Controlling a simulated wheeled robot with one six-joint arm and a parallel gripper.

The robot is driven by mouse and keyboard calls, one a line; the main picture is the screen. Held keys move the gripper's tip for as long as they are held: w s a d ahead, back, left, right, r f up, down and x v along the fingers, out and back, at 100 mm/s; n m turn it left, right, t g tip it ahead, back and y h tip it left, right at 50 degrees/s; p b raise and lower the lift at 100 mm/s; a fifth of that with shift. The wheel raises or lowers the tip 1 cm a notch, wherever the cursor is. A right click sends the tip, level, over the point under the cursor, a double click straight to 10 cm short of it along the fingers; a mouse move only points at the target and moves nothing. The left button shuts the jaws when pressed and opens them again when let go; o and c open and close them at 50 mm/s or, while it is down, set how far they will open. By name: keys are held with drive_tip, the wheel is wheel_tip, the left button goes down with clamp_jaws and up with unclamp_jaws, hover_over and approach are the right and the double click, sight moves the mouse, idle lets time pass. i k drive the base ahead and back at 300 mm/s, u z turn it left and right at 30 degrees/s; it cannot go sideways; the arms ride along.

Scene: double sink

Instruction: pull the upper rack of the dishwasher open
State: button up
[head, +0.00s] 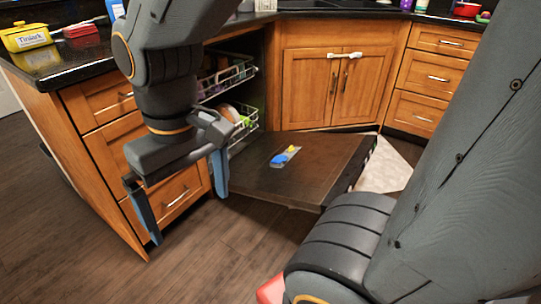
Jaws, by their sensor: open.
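The dishwasher's door (322,168) is folded down flat, with its dark inner face up. The upper rack (232,78) is a white wire basket at the dishwasher's opening, with dishes in it. Its left part is hidden behind my arm. My gripper (190,219) is open and empty, with its two blue-grey fingers pointing down. It is in front of the wooden drawers, to the left of the door and lower in the picture than the upper rack. It appears apart from the rack.
The lower rack (246,122) holds dishes below the upper one. A small blue and yellow item (286,157) lies on the door. Drawers (170,194) stand left, and cabinet doors (337,88) with a white handle lock stand behind. Bare wooden floor (215,262) lies in front.

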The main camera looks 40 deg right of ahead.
sight(252, 69)
drive_tip(key=u, duration=0.25)
drive_tip(key=k, duration=0.35)
drive_tip(key=z, duration=0.8)
drive_tip(key=i, duration=1.35)
drive_tip(key=u, duration=0.55)
